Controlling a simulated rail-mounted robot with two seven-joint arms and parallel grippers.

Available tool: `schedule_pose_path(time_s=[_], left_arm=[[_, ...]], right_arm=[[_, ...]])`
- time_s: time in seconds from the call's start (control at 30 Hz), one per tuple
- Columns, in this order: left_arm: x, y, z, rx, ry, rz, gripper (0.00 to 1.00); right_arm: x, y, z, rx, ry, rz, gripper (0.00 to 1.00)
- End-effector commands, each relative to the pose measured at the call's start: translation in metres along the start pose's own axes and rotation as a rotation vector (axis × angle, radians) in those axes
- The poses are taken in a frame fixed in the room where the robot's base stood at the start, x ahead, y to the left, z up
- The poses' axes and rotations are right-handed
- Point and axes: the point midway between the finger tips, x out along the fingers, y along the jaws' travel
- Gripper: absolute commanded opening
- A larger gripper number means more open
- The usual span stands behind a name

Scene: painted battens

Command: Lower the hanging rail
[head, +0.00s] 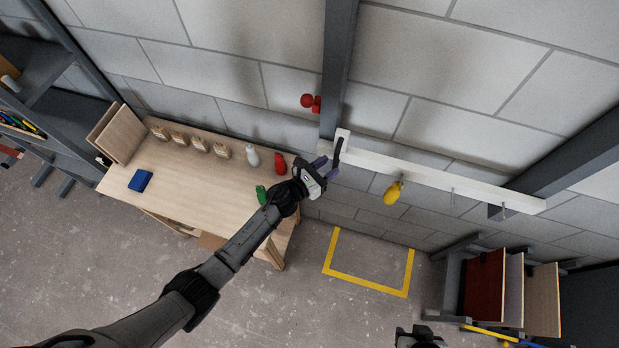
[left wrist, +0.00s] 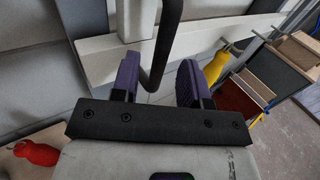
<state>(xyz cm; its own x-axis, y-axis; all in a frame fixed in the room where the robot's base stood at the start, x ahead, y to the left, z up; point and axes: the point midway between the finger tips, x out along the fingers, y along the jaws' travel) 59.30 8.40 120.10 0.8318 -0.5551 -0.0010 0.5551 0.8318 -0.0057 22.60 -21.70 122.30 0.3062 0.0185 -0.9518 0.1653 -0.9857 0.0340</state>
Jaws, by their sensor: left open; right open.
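The hanging rail (head: 430,175) is a long white batten across the grey posts by the wall, with several small hooks. Its near stretch shows in the left wrist view (left wrist: 100,55). A black bar handle (head: 338,150) stands at its left end. My left gripper (head: 325,168) is open at this end. In the left wrist view the handle (left wrist: 164,45) runs down between its purple fingers, with gaps visible at both sides. A yellow bottle-like item (head: 393,193) hangs from the rail. My right gripper (head: 418,338) shows only partly at the bottom edge, away from the rail.
A red knob (head: 311,102) sits by the left post. A yellow floor outline (head: 370,285) encloses clear floor. A rack of boards (head: 485,285) stands right.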

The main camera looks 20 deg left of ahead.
Motion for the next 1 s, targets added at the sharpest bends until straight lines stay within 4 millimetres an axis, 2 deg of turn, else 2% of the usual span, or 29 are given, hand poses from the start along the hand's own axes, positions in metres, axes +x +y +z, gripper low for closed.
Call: schedule_pose_path(time_s=[0.03, 0.2, 0.4, 0.63, 1.0], left_arm=[[-0.012, 0.0, -0.002, 0.002, 0.003, 0.0, 0.41], [-0.043, 0.0, -0.001, 0.0, 0.003, 0.0, 0.41], [-0.071, 0.0, -0.001, 0.0, 0.003, 0.001, 0.41], [-0.085, 0.0, -0.001, 0.0, 0.002, 0.001, 0.41], [-0.087, 0.0, -0.001, -0.001, 0.002, 0.001, 0.41]], right_arm=[[0.0, 0.0, 0.0, 0.0, 0.0, 0.0, 0.43], [0.0, 0.0, 0.0, 0.0, 0.0, 0.0, 0.43], [0.0, 0.0, 0.0, 0.0, 0.0, 0.0, 0.43], [0.0, 0.0, 0.0, 0.0, 0.0, 0.0, 0.43], [0.0, 0.0, 0.0, 0.0, 0.0, 0.0, 0.43]])
